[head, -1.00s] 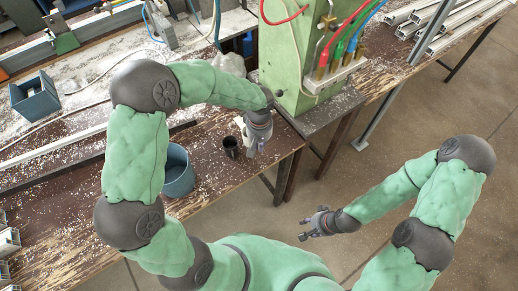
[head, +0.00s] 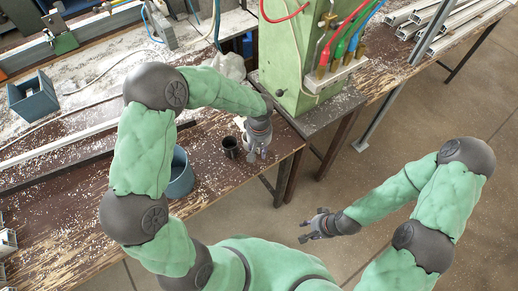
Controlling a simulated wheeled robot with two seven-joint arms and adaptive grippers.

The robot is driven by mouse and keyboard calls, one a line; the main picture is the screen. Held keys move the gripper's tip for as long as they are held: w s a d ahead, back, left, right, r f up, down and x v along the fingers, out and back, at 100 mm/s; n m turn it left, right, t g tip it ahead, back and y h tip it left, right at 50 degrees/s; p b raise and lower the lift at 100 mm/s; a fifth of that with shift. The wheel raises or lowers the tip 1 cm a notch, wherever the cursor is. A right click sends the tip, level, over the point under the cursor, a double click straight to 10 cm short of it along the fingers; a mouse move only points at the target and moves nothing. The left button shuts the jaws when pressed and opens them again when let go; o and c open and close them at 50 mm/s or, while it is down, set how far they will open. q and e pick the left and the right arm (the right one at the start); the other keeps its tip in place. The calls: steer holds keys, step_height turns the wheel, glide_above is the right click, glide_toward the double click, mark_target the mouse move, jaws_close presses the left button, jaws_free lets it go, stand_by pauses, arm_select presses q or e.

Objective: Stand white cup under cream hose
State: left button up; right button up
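My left gripper (head: 257,153) points down over the bench edge, just right of a dark cup (head: 230,147); its fingers look apart with nothing between them. A small white object (head: 240,123), perhaps the white cup, shows only in part behind my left wrist. My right gripper (head: 310,226) is open and empty, out over the floor.
A blue-grey bucket (head: 180,178) stands left of the dark cup, partly behind my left arm. Red, green and blue hoses (head: 340,48) plug into the machine's front. A blue-grey bin (head: 35,97) stands at far left. Metal profiles (head: 440,25) lie at back right.

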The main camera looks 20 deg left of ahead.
arm_select(q)
steer(key=shift+r, duration=0.2)
step_height(320, 180, up, 12)
steer(key=p, duration=0.2)
steer(key=shift+p, duration=0.4)
steer(key=shift+f, duration=0.1)
stand_by(0.3)
